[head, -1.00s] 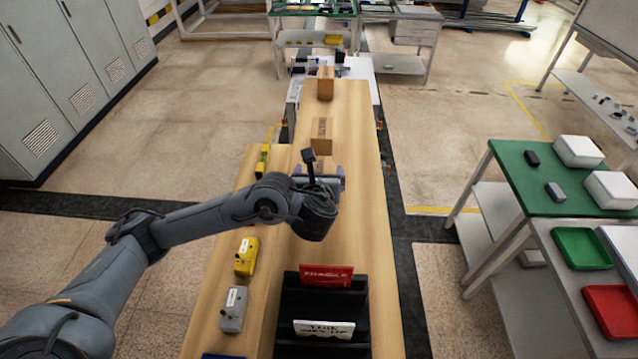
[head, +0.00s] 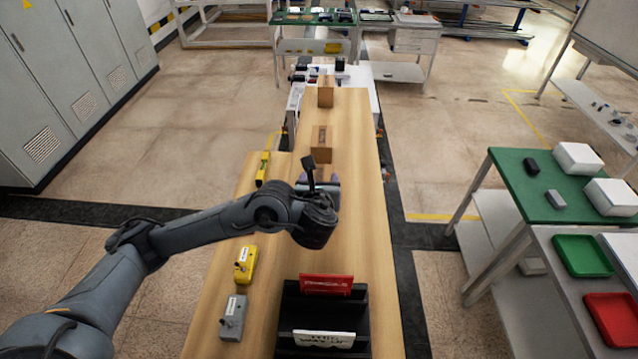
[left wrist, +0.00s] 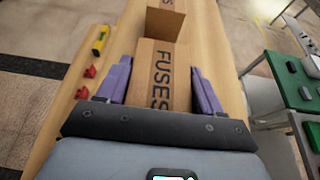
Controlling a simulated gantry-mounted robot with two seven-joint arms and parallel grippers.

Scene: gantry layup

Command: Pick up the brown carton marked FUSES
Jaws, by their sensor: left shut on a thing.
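The brown carton marked FUSES (left wrist: 160,75) fills the middle of the left wrist view, with dark lettering running along its top. The purple fingers of my left gripper (left wrist: 163,85) stand on both sides of it and are shut on it. Its near end is hidden behind the gripper's dark body. In the head view my left gripper (head: 319,178) is low over the wooden bench and hides most of this carton. I cannot tell whether the carton touches the bench. My right gripper is in neither view.
Another brown carton (head: 321,150) stands just beyond the gripper, and a further one (head: 326,92) at the bench's far end. A black rack (head: 290,325) with red and white signs is nearer. Yellow (head: 246,263) and grey (head: 233,316) devices line the left edge.

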